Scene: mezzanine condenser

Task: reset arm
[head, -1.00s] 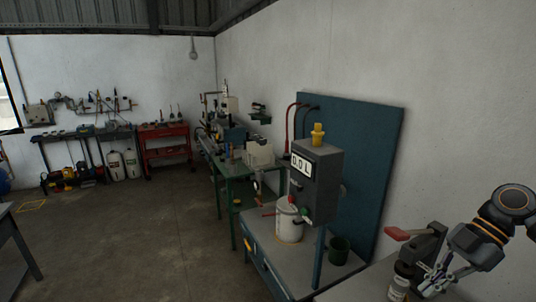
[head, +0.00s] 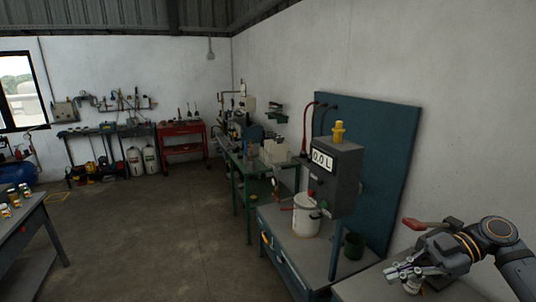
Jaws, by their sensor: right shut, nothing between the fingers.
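My right gripper (head: 402,271) is at the lower right, at the end of my right arm, which comes in from the right edge. Its fingers are shut with nothing between them. They point left, above the near bench at the right. A small jar (head: 412,286) shows partly behind and below the fingers; they are not closed on it. My left gripper is out of view.
A grey dispenser box (head: 335,178) reading "0.0 L" stands on a bench beside a white bucket (head: 306,215) and a dark green cup (head: 354,246). A red-handled tool (head: 414,224) is behind my right gripper. A table (head: 38,216) with small jars is at left. The floor between is clear.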

